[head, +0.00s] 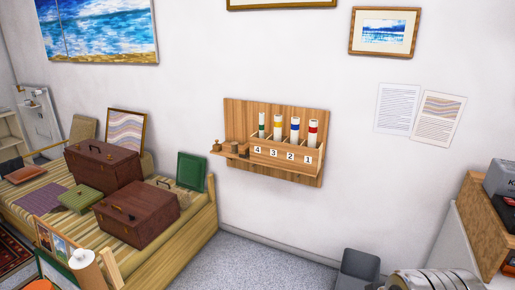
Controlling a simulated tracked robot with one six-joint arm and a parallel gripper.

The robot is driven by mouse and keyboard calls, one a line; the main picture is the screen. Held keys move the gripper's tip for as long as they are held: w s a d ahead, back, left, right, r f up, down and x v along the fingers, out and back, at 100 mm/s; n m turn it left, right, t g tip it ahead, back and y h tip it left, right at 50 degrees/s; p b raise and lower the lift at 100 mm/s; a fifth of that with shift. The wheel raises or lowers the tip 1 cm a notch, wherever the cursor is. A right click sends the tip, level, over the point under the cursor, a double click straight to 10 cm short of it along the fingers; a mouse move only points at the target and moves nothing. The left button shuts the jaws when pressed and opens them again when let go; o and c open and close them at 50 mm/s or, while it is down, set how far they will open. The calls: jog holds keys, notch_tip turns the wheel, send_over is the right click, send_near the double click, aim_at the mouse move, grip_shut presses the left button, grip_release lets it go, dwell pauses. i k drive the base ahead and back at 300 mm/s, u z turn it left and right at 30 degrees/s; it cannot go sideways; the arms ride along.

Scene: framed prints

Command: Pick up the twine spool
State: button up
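I cannot single out the twine spool for certain at this size. Small brown spool-like items (232,147) stand on the ledge at the left end of a wooden wall rack (318,125). A white roll (82,259) stands at the lower left, by a wooden frame; its nature is unclear. A small pale object (163,184) lies on the bench near the front brown case, too small to identify.
The rack holds several white tubes with coloured bands above numbered labels. A grey bin-like object (358,268) stands at the bottom. Grey floor (250,262) below the rack is clear.

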aim_at(234, 145)
jog(key=z, duration=0.45)
jog(key=i, duration=1.7)
jog(key=u, duration=1.8)
